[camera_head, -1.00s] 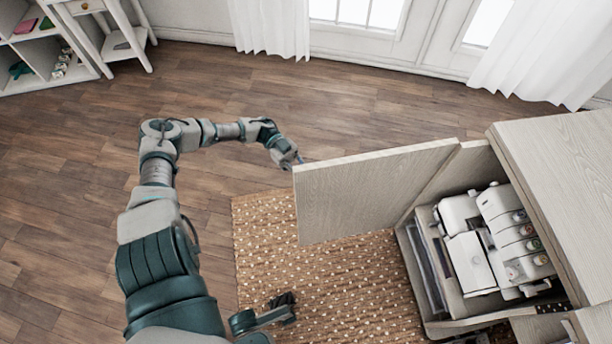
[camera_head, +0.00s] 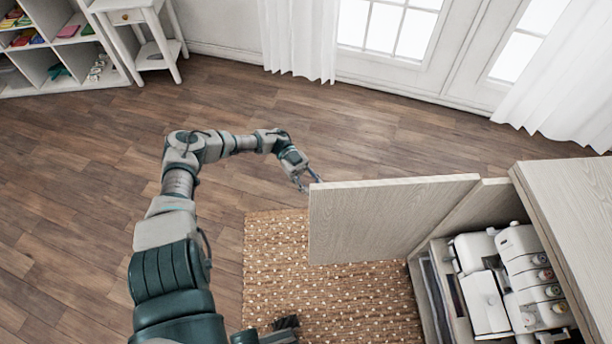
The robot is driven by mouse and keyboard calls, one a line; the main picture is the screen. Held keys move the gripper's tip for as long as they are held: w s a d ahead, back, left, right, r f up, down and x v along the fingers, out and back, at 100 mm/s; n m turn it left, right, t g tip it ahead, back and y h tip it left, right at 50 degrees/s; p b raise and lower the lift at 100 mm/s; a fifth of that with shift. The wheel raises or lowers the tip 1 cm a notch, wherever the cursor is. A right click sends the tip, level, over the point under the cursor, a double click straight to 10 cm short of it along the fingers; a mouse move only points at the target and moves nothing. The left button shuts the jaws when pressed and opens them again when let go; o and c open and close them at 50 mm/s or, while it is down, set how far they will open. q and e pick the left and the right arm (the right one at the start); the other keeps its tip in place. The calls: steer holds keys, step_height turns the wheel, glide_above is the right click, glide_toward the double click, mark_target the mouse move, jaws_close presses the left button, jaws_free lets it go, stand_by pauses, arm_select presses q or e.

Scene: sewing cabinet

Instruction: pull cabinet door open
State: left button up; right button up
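The cabinet door (camera_head: 385,218) is a pale wood-grain panel, swung well out from the cabinet (camera_head: 572,205) over the rug. Its free edge is at the left. My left gripper (camera_head: 309,184) is at the upper corner of that free edge. Its fingers look spread apart, with no clear grip on the door; whether they touch it is hard to tell.
A white sewing machine (camera_head: 512,285) sits inside the open cabinet. A brown dotted rug (camera_head: 275,270) lies under the door. Wooden floor (camera_head: 90,200) is clear at left. White shelves (camera_head: 55,58) and a small white table (camera_head: 150,35) stand far back left.

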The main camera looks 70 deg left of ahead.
arm_select(q)
steer(key=v, duration=0.7)
steer(key=shift+a, duration=0.25)
